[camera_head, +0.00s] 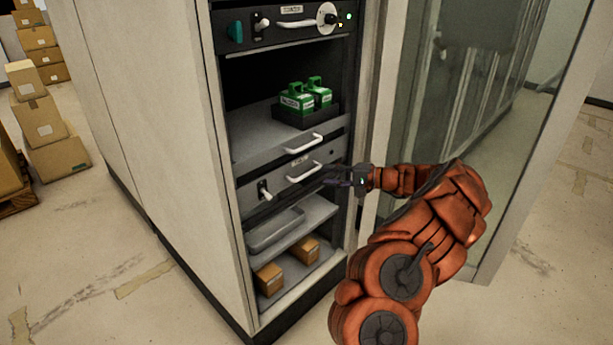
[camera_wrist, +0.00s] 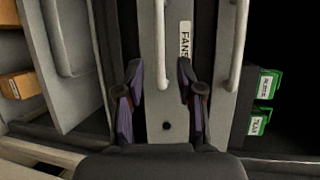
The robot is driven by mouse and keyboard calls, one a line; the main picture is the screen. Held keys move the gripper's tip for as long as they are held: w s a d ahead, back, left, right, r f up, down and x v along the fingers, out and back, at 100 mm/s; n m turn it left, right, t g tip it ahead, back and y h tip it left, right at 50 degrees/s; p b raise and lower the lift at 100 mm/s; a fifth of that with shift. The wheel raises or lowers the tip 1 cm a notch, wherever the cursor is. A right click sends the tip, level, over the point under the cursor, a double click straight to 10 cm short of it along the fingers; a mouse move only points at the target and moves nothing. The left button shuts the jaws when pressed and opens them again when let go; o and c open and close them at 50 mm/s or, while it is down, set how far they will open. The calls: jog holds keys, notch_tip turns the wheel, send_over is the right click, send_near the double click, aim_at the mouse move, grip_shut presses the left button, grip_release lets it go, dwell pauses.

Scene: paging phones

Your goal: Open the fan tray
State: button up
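The fan tray (camera_head: 290,180) is a grey front panel in the open rack, with a white bar handle (camera_head: 304,173) and a small label above it. In the wrist view, turned sideways, the FANS label (camera_wrist: 186,40) and the handle (camera_wrist: 160,45) show. The tray front looks flush with the rack. My gripper (camera_head: 335,178) is at the handle's right end. In the wrist view my gripper (camera_wrist: 159,80) is open, its two fingers appearing on either side of the handle's end. Contact with the handle cannot be told.
A shelf with another white handle (camera_head: 303,145) and green modules (camera_head: 305,97) is above. A lever (camera_head: 264,190) is at the panel's left. A grey tray (camera_head: 275,230) and cardboard boxes (camera_head: 268,279) are below. The glass door (camera_head: 480,110) stands open at right.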

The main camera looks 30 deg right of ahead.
aim_at(310, 174)
jog(key=x, duration=0.7)
jog(key=shift+w+a, duration=0.1)
jog(key=shift+a, duration=0.1)
grip_shut()
dwell(0.5)
